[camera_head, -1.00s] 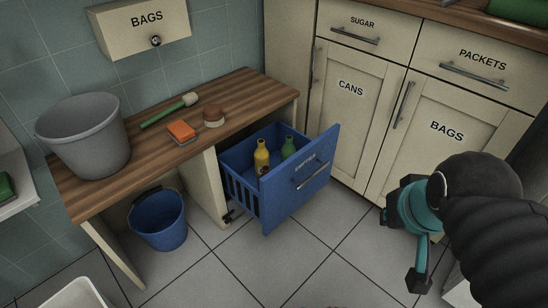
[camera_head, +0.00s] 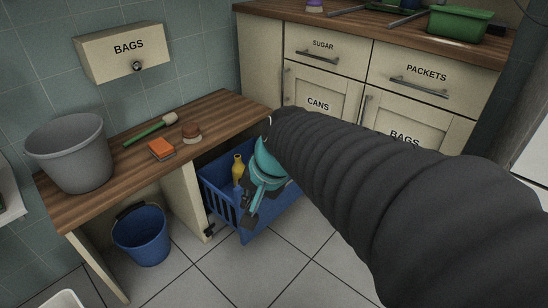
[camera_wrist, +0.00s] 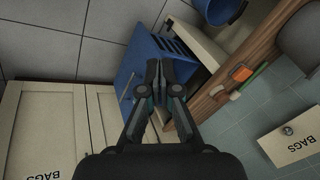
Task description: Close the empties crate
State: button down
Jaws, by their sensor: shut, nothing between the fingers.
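The blue empties crate (camera_head: 222,203) is pulled out like a drawer from under the wooden bench. A yellow bottle (camera_head: 238,168) stands in it. The green bottle and most of the labelled front are hidden behind my arm and gripper. My gripper (camera_head: 249,205) is shut and empty, in front of the crate in the head view. In the wrist view my gripper (camera_wrist: 161,68) points down over the crate (camera_wrist: 134,62), with the crate's front handle (camera_wrist: 125,88) to the left of the fingers. I cannot tell whether the fingers touch the crate.
The wooden bench (camera_head: 105,200) holds a grey bucket (camera_head: 70,152), an orange sponge (camera_head: 161,149), a green-handled brush (camera_head: 150,132) and a round brush (camera_head: 191,133). A blue bucket (camera_head: 141,236) stands below. Cream cupboards (camera_head: 318,100) stand behind. The tiled floor in front is clear.

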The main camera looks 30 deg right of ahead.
jog(key=w+d+f+m+t+y+p, duration=0.15)
jog(key=w+d+f+m, duration=0.25)
jog(key=w+d+m, duration=0.75)
jog(key=w+d+f+m+t+p, duration=0.1)
jog(key=d+f+m, duration=0.2)
jog(key=d+m, duration=0.35)
jog(key=w+d+f+m+t+p, duration=0.1)
jog(key=d+f+m, duration=0.2)
jog(key=d+m, duration=0.4)
jog(key=shift+n+h, duration=0.25)
jog(key=shift+n, duration=0.15)
jog(key=x, duration=0.3)
jog(key=w+r+x, duration=0.1)
jog(key=x, duration=0.7)
jog(key=shift+w+r, duration=0.15)
jog(key=shift+w, duration=0.1)
jog(key=shift+w+a, duration=0.2)
jog(key=shift+w, duration=0.55)
